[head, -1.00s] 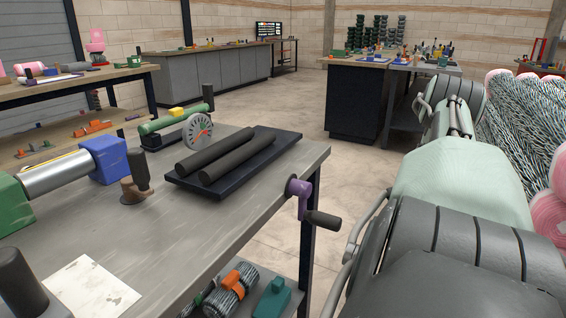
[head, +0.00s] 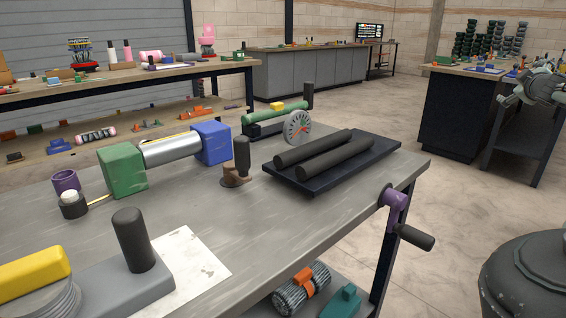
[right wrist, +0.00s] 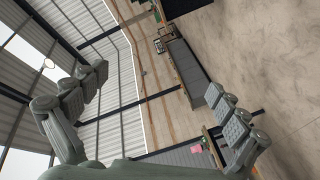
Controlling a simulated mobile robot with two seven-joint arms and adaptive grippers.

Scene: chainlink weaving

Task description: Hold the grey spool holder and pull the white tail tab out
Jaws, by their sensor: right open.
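A grey block with a black upright handle (head: 125,285) is at the bottom left of the head view, on the workbench. Beside it, a grey ribbed round part (head: 40,302) under a yellow block is cut off by the frame edge; it may be the spool holder, but I cannot tell. A white sheet (head: 195,262) lies flat by the grey block. I cannot make out a white tail tab. My right gripper (head: 545,85) is at the far right of the head view, away from these things. In the right wrist view its fingers (right wrist: 160,85) are wide apart and empty. My left gripper is out of view.
The workbench (head: 290,230) also holds a silver cylinder (head: 170,149) between green and blue blocks, a brown-based black handle (head: 240,165), and a dark tray (head: 385,150) with two black rods. A purple crank (head: 397,208) sticks out at its right edge. Open floor lies to the right.

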